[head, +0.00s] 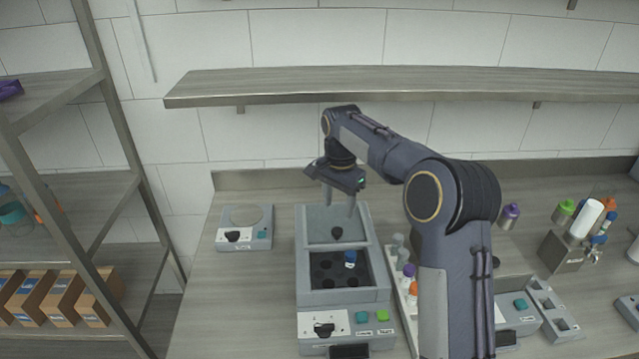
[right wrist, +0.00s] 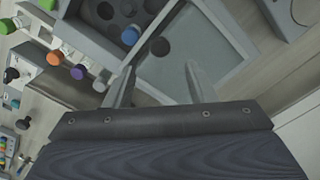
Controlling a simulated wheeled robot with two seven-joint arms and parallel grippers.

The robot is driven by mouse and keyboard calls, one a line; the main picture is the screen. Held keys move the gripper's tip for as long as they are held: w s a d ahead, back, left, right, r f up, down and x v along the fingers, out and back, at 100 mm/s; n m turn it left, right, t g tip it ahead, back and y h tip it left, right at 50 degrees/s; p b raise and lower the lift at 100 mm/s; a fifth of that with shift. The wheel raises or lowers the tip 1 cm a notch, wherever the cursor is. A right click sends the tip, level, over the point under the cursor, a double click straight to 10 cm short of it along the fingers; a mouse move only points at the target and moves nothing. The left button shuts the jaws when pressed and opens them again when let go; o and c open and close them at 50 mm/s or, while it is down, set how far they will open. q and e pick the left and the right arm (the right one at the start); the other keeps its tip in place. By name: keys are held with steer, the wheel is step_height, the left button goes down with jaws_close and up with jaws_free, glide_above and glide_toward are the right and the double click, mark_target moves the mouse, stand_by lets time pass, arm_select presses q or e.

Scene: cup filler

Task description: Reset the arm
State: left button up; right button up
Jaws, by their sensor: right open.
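My right arm rises from the bottom of the head view and bends left over the grey filler machine (head: 384,278). My right gripper (head: 340,203) points down above the machine's rear light-grey compartment (head: 315,222). Its two fingers are apart with nothing between them; they also show in the right wrist view (right wrist: 160,78). A dark round spot (head: 337,233) shows in that compartment below the fingers. A blue-capped item (head: 351,257) stands in the front dark compartment with round holes, and shows in the right wrist view (right wrist: 131,36). My left gripper is not in view.
A small grey device (head: 259,244) stands left of the machine. Several capped bottles stand in a rack (head: 405,290) to its right, partly behind my arm. A shelf (head: 420,84) hangs on the wall above. Open counter (head: 215,290) lies at the left front.

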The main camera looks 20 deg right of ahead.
steer(key=s+d+r+n+t+y, duration=0.1)
steer(key=s+r+n+t+y, duration=0.35)
steer(key=s, duration=1.15)
steer(key=s+a+f+n, duration=0.2)
steer(key=s+a+n, duration=0.1)
steer(key=s, duration=0.7)
steer(key=s+a+f+n+t, duration=0.1)
steer(key=s+a+n, duration=0.2)
steer(key=s, duration=0.6)
steer(key=shift+s+f+h, duration=0.35)
steer(key=shift+s+f, duration=0.05)
